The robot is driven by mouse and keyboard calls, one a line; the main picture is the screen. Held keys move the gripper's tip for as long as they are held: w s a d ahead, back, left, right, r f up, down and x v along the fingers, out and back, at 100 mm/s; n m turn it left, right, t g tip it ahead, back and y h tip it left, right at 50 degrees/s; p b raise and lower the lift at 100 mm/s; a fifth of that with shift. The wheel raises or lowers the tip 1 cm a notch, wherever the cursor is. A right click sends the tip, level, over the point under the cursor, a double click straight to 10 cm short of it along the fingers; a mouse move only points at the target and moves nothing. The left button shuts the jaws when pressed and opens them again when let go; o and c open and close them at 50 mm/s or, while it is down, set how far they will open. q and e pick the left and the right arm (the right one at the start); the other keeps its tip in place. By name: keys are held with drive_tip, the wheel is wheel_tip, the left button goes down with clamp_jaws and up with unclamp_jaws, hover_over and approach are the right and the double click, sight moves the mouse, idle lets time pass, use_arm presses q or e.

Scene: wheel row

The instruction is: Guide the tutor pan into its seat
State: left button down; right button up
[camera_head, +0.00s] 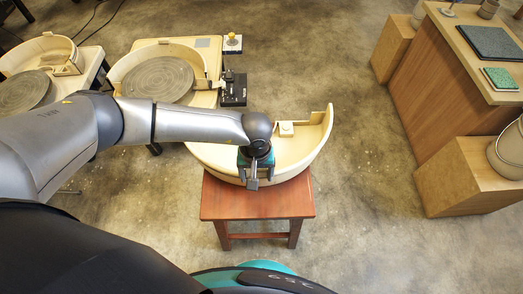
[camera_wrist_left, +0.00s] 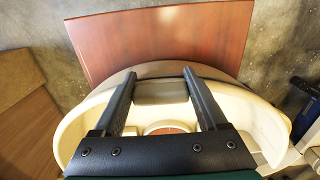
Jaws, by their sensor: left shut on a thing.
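The cream tutor pan (camera_head: 315,148), a curved-walled half, rests over the red-brown stool (camera_head: 258,203) in the head view. My left gripper (camera_head: 252,180) is shut on its near wall. In the left wrist view, the pan (camera_wrist_left: 73,138) curves around both dark fingers (camera_wrist_left: 159,74), with its wall between them. A small pale block (camera_head: 286,128) shows inside the pan. My left arm hides the pan's left part. The middle wheel (camera_head: 158,80) has a grey round head and a cream pan wall around its far side. My right gripper is not in view.
Another wheel (camera_head: 24,91) with a cream pan stands at far left. Wooden cabinets (camera_head: 447,90) stand at right. Bare concrete floor lies between.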

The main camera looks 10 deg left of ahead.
use_arm(q)
drive_tip(key=shift+r, duration=0.2)
idle(0.3)
drive_tip(key=shift+r+p, duration=3.1)
drive_tip(key=shift+r, duration=0.75)
